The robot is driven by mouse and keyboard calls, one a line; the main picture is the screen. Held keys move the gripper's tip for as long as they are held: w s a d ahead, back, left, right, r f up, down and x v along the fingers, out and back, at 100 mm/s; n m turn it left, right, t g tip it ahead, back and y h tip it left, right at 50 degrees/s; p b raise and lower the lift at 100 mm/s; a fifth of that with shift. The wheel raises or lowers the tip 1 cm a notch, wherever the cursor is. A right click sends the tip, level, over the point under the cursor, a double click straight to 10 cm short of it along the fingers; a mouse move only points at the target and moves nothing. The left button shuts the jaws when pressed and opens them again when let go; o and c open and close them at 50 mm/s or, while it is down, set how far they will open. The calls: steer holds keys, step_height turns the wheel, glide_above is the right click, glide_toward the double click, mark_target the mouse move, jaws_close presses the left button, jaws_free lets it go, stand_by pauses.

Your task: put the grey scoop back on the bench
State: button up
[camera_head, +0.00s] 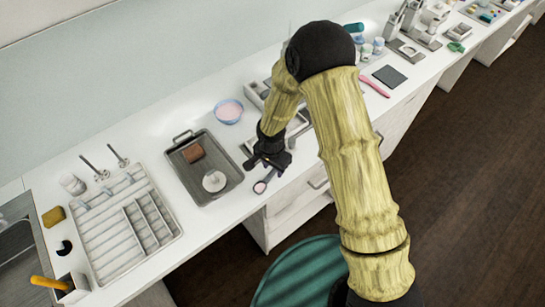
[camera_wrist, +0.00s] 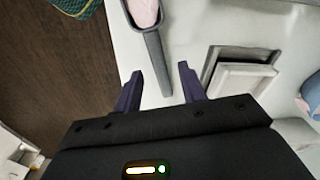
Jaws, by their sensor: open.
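The grey scoop (camera_head: 261,186) lies on the white bench (camera_head: 232,208) close to its front edge, with something pink in its bowl. In the wrist view the scoop (camera_wrist: 152,48) has its bowl at the top edge, partly cut off, and its handle pointing down toward my gripper. My gripper (camera_wrist: 160,72) is open, and the handle's end shows between its two dark fingers. I see no contact, and the height gap is hard to judge. In the head view my gripper (camera_head: 270,163) hangs over the bench just behind the scoop.
Left of the scoop stands a grey tray (camera_head: 226,189) holding a brown block and a round white item. A blue bowl (camera_head: 229,111) of pink stuff is behind. A white divided rack (camera_head: 108,235) stands further left. A teal round thing (camera_head: 300,272) is below the bench front.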

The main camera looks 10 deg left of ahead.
step_height(320, 180, up, 17)
steer(key=b, duration=0.2)
steer(key=shift+s+a+b, duration=0.15)
steer(key=shift+s+b, duration=0.25)
steer(key=shift+s, duration=0.05)
steer(key=shift+r, duration=0.1)
steer(key=s+d+r+n+t, duration=0.1)
steer(key=s+d+n, duration=0.1)
steer(key=d, duration=1)
steer(key=s+d+r+n+t, duration=0.1)
steer(key=s+d, duration=0.4)
steer(key=d, duration=0.8)
steer(key=shift+s+d+r+n, duration=0.2)
steer(key=shift+r+n, duration=0.25)
steer(key=shift+n, duration=0.55)
steer(key=shift+c, duration=0.5)
steer(key=shift+a, duration=0.1)
